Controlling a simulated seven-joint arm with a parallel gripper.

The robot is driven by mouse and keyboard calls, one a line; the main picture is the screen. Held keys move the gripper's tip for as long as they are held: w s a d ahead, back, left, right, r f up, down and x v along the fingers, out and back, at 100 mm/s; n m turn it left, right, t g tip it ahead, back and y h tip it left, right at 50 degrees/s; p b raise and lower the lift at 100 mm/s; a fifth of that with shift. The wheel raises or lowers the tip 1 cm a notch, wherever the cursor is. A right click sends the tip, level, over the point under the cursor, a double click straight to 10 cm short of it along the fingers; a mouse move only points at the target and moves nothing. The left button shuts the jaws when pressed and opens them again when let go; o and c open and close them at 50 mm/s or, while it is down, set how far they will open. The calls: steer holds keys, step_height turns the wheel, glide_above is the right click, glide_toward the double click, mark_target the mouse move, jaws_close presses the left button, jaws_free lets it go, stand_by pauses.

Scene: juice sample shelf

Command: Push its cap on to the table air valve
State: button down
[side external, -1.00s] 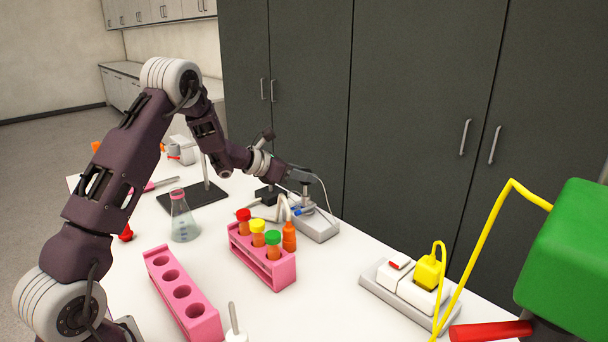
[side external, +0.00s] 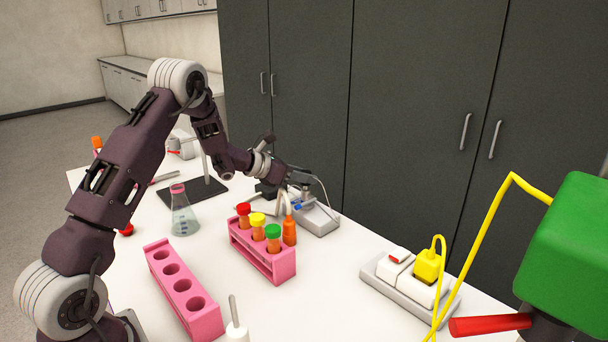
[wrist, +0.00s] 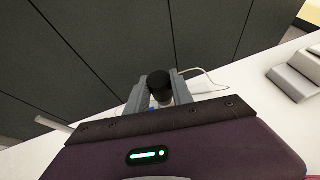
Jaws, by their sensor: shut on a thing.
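My gripper (side external: 305,186) is at the far side of the table, over the grey base of the air valve (side external: 321,222). In the wrist view its two fingers (wrist: 158,92) are closed on the sides of a black cap (wrist: 158,80). A pale grey part shows just under the cap, and a small blue part of the valve (side external: 297,207) shows low beside the gripper. The cap is right above or on the valve; I cannot tell whether it is fully seated, as the fingers hide the joint.
A pink rack (side external: 268,262) with capped tubes stands in front of the valve. An empty pink rack (side external: 185,297), a flask (side external: 183,213) and a stand base (side external: 196,191) are to the left. A power strip (side external: 385,285) lies to the right. Dark cabinets (side external: 410,110) stand behind.

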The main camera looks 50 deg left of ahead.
steer(key=shift+f, duration=0.7)
stand_by(0.3)
steer(key=c, duration=1)
jaws_free()
steer(key=shift+c, duration=0.2)
